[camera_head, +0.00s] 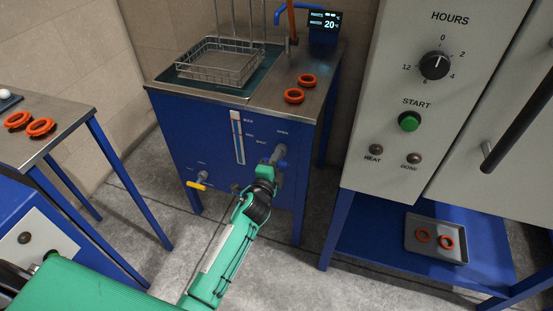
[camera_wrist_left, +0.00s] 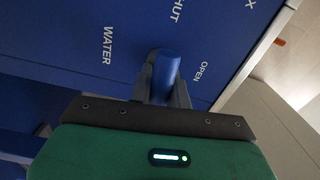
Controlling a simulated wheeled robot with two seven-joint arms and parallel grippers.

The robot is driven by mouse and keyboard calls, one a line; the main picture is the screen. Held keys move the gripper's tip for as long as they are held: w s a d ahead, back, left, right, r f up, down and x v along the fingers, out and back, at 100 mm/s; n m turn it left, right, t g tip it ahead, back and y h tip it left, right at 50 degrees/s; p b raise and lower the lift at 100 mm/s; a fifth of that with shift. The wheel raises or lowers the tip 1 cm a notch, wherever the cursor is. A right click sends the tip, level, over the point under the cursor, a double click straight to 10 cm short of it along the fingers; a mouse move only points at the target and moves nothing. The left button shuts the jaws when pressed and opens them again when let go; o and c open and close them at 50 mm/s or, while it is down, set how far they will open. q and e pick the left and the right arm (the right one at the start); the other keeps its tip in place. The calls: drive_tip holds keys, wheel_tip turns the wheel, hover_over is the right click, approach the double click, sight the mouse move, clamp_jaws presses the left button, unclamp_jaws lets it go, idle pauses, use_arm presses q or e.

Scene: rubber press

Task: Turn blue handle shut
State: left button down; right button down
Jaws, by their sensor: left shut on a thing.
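The blue handle (camera_wrist_left: 168,68) shows in the left wrist view, between my left gripper's fingers (camera_wrist_left: 163,82). The lettering WATER, SHUT and OPEN surrounds it on the blue front panel, with OPEN nearest to its right side. In the head view, my left gripper (camera_head: 277,160) is at the right part of the tank's blue front (camera_head: 190,140), shut on the handle. The fingers hide most of the handle there. My right gripper is not in view.
The tank's top holds a wire basket (camera_head: 218,62) and two orange rings (camera_head: 294,96). A yellow-handled valve (camera_head: 196,186) is low on the front. A white cabinet with a dial (camera_head: 434,65) stands right, above a ring tray (camera_head: 437,258). A steel table (camera_head: 60,115) stands left.

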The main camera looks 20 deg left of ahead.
use_arm(q)
drive_tip(key=shift+m, duration=0.5)
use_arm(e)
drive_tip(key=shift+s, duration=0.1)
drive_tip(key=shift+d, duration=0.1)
use_arm(q)
drive_tip(key=c, duration=1.3)
unclamp_jaws()
drive_tip(key=shift+s, duration=0.1)
drive_tip(key=s, duration=1.3)
drive_tip(key=shift+s+a, duration=0.25)
drive_tip(key=shift+s, duration=0.05)
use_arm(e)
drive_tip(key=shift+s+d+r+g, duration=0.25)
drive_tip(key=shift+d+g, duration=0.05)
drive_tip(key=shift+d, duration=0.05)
